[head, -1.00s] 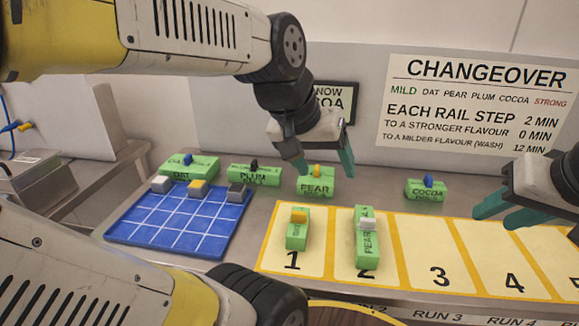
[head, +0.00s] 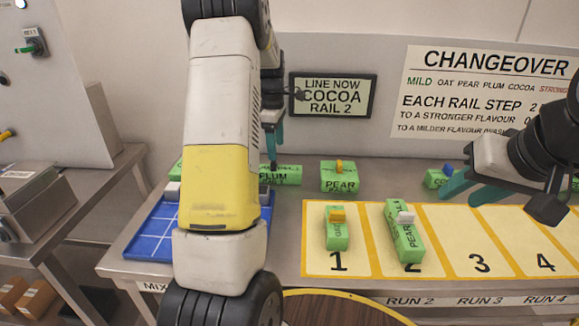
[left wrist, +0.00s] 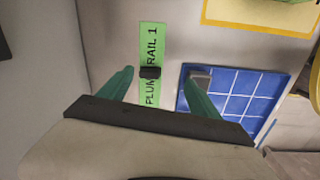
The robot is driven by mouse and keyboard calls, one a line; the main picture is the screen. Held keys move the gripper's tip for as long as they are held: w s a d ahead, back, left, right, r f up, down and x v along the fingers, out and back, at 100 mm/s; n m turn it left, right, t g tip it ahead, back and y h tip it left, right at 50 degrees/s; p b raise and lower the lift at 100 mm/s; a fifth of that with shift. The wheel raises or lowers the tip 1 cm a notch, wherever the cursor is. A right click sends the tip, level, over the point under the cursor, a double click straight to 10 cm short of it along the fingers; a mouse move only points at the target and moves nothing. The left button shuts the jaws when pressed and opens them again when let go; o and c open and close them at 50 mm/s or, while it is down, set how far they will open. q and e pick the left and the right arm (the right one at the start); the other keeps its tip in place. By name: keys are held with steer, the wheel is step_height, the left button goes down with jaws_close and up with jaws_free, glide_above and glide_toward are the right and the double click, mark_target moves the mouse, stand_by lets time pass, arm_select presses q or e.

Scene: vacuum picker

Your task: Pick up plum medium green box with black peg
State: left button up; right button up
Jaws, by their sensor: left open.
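The plum box (head: 286,173) is green with a "PLUM" label and stands at the back of the steel table, partly hidden by my left arm. In the left wrist view the plum box (left wrist: 153,48) reads "PLUM RAIL 1" and carries a black peg (left wrist: 150,72). My left gripper (left wrist: 157,73) is open, its teal fingers spread to either side of the peg in that view, holding nothing. In the head view one left finger (head: 272,142) shows above the plum box; the other is hidden. My right gripper (head: 461,199) is open and empty near the cocoa box.
The pear box (head: 340,180) with an orange peg stands right of the plum box. The cocoa box (head: 436,180) is partly hidden. Two boxes occupy numbered slots 1 (head: 337,236) and 2 (head: 405,235). The blue gridded tray (head: 150,240) is largely behind my left arm.

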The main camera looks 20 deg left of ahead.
mark_target(274, 170)
arm_select(q)
steer(key=f, duration=0.2)
steer(key=w+a+f+n, duration=0.1)
steer(key=f, duration=0.1)
steer(key=f+n, duration=0.1)
steer(key=f, duration=0.1)
steer(key=shift+w+a+f+g, duration=0.2)
steer(key=shift+w+a+g, duration=0.1)
steer(key=shift+w+a, duration=0.05)
step_height(274, 170, down, 5)
steer(key=shift+w+a+f, duration=0.1)
steer(key=shift+w+a, duration=0.05)
steer(key=shift+c, duration=0.4)
jaws_close()
